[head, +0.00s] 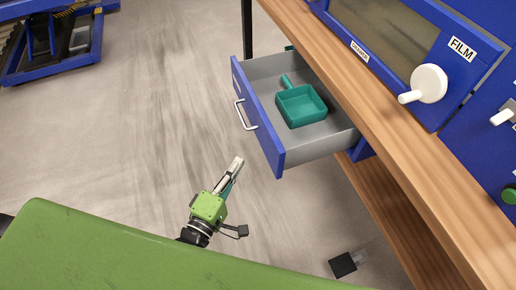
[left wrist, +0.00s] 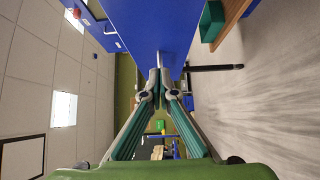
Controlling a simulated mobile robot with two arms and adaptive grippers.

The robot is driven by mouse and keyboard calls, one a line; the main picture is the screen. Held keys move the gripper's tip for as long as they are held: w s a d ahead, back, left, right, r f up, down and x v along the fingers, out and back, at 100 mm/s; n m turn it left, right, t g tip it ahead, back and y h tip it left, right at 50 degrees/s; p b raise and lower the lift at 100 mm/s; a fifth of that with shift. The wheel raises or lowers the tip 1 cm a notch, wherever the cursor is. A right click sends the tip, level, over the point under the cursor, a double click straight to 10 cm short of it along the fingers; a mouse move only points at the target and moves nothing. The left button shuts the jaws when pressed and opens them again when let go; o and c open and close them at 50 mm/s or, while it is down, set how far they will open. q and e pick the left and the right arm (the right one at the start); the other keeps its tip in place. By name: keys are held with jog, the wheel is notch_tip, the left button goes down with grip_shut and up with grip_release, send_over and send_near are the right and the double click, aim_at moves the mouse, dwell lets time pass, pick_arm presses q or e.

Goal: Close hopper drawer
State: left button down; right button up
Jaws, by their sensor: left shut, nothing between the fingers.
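The hopper drawer (head: 258,122) is pulled out from under the wooden bench. It has a blue front, grey inside walls and a white bar handle (head: 245,115). A teal scoop (head: 302,105) lies in the drawer. My left gripper (head: 238,162) is shut and empty, in front of the drawer and below its handle in the head view, apart from the front. In the left wrist view the closed fingers (left wrist: 161,78) point at a large blue surface (left wrist: 150,25), which looks like the drawer front. My right gripper is not in view.
The wooden bench (head: 390,130) carries a blue machine (head: 455,75) with a white knob (head: 425,85) and a FILM label. A small black object (head: 343,264) lies at the lower right. A blue wheeled frame (head: 60,62) stands far left. The floor left of the drawer is clear.

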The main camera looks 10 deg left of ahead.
aim_at(264, 139)
pick_arm(q)
jog(key=w+d, duration=0.1)
jog(key=w, duration=0.1)
jog(key=w+d, duration=0.1)
jog(key=w, duration=0.1)
jog(key=w+d+p, duration=0.1)
jog(key=w, duration=0.1)
jog(key=shift+w+d, duration=0.1)
jog(key=shift+d, duration=0.1)
jog(key=shift+w+d, duration=0.25)
jog(key=shift+d, duration=0.15)
